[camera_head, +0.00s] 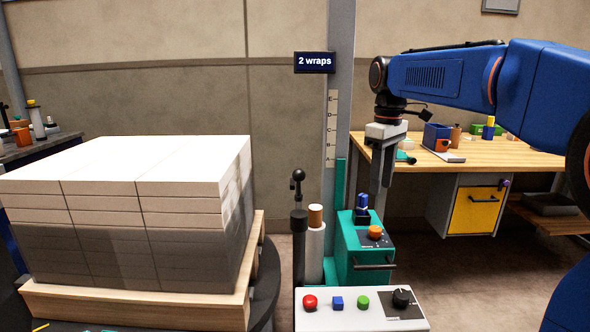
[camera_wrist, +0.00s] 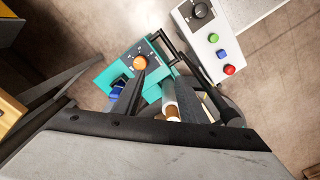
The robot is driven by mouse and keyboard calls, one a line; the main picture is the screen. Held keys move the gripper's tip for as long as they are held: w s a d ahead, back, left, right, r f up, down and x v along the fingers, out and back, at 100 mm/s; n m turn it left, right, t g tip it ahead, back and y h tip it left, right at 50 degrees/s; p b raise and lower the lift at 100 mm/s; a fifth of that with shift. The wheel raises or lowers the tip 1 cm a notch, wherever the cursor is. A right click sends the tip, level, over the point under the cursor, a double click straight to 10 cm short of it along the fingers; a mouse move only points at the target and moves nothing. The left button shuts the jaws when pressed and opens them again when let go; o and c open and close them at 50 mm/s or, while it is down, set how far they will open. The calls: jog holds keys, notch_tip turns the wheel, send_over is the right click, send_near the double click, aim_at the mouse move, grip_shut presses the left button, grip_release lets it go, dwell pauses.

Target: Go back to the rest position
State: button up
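My gripper (camera_head: 383,183) hangs from my blue arm at the right of the head view, fingers pointing down, above the teal machine carriage (camera_head: 350,245) and its orange knob (camera_head: 375,232). In the wrist view my gripper (camera_wrist: 175,88) has its two dark fingers apart, with nothing held between them. The teal carriage (camera_wrist: 112,75), its orange knob (camera_wrist: 139,62) and a film roll (camera_wrist: 170,97) show beyond the fingers. I cannot tell the exact height of the fingertips above the knob.
A stack of white reams (camera_head: 130,215) stands on a wooden pallet (camera_head: 150,305) at the left. A control box (camera_head: 360,310) with red, blue and green buttons and a black dial is in front. A grey mast (camera_head: 341,60) carries a "2 wraps" sign (camera_head: 314,62). A wooden workbench (camera_head: 480,157) stands behind my arm.

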jog(key=s+d+f+m+t, duration=0.1)
jog(key=s+d+f+m, duration=0.1)
jog(key=s+f, duration=0.4)
jog(key=s+d+f+m+t, duration=0.2)
jog(key=s+f+m, duration=0.2)
jog(key=s, duration=1)
jog(key=s+d+f+m+t, duration=0.1)
jog(key=s+d+f+m, duration=0.2)
jog(key=s+f, duration=0.6)
jog(key=shift+s+f+t, duration=0.4)
jog(key=shift+s, duration=0.55)
